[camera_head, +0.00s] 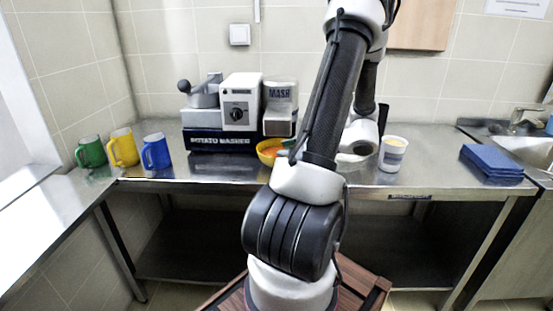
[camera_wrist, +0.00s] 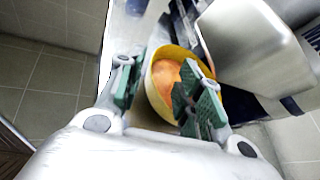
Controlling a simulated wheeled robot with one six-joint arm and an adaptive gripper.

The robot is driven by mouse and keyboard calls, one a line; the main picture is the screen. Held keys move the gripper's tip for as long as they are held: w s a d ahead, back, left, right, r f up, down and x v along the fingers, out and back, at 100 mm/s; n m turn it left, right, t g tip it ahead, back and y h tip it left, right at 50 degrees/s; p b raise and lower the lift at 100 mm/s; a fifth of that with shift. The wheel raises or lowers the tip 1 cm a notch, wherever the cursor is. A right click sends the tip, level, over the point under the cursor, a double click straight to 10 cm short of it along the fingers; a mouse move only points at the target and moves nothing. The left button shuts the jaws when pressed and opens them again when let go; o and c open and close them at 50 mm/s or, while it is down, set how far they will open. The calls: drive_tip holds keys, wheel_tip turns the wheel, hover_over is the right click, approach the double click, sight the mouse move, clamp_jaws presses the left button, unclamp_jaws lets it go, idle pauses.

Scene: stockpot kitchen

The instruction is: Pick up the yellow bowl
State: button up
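The yellow bowl (camera_head: 267,152) stands on the steel counter in front of the potato masher, partly hidden by my arm. In the wrist view the bowl (camera_wrist: 153,90) lies in front of my gripper (camera_wrist: 158,76) and holds something round and orange (camera_wrist: 168,75). My gripper is open, its two green-padded fingers apart. The left finger is outside the bowl's left rim. The right finger overlaps the bowl's inside in the picture; I cannot tell whether it touches. In the head view my gripper is mostly hidden behind my arm.
The potato masher (camera_head: 240,103) stands close behind the bowl. Green (camera_head: 91,151), yellow (camera_head: 123,147) and blue (camera_head: 156,152) mugs stand at left. A white tub (camera_head: 392,154) and blue stack (camera_head: 491,161) are at right on the counter (camera_head: 435,165). The sink (camera_head: 530,149) is far right.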

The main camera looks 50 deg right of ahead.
sight(268, 159)
drive_tip(key=x, duration=0.8)
drive_tip(key=shift+a+f, duration=0.2)
drive_tip(key=shift+f, duration=0.05)
clamp_jaws()
